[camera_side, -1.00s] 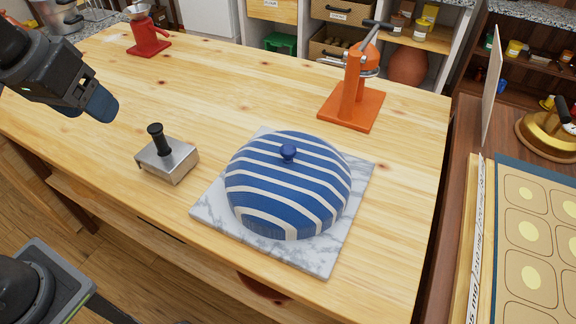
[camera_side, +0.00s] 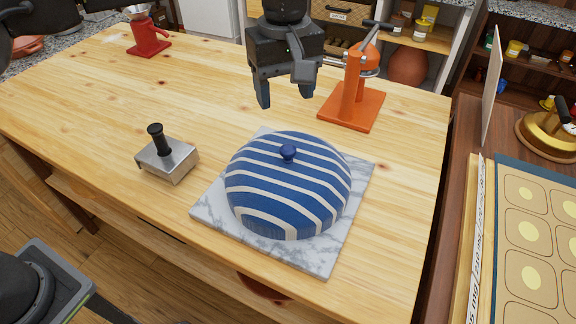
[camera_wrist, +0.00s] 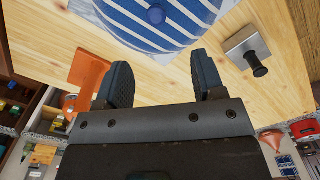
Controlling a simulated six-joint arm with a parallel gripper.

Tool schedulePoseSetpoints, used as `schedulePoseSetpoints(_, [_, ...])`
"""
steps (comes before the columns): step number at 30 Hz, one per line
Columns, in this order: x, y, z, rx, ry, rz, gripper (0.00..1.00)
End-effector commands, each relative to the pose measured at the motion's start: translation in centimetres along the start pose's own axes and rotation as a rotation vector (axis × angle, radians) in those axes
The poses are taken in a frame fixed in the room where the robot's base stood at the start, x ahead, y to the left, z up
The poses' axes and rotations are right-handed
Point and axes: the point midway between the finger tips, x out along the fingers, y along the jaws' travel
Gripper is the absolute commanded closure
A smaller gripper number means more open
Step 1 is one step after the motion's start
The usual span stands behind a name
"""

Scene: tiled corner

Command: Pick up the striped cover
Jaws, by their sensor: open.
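The striped cover (camera_side: 288,195) is a blue and white dome with a dark blue knob (camera_side: 288,152) on top. It sits on a square marble slab (camera_side: 313,258) on the wooden table. My gripper (camera_side: 284,97) is open and empty, pointing down above and behind the cover, apart from it. In the wrist view the gripper's two blue fingers (camera_wrist: 163,82) are spread, with the striped cover (camera_wrist: 165,32) and its knob (camera_wrist: 156,14) at the top of the picture.
An orange press (camera_side: 352,103) stands close to the right of my gripper. A steel block with a black handle (camera_side: 168,160) stands left of the slab; it also shows in the wrist view (camera_wrist: 248,46). A red grinder (camera_side: 147,38) is far left. The table's left middle is clear.

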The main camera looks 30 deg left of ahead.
Motion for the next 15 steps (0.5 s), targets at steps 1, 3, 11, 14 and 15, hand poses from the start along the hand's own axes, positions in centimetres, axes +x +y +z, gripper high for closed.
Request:
schedulePoseSetpoints(1, [0.8, 0.0, 0.0, 0.000, -0.001, -0.004, 0.37])
schedulePoseSetpoints(3, [2.1, -0.1, 0.0, 0.000, -0.001, -0.005, 0.37])
schedulePoseSetpoints(11, [6.7, 0.0, 0.0, 0.002, 0.000, -0.002, 0.37])
schedulePoseSetpoints(14, [7.6, 0.0, 0.0, 0.002, 0.000, -0.001, 0.37])
schedulePoseSetpoints(15, [7.8, 0.0, -0.1, 0.002, 0.000, 0.001, 0.37])
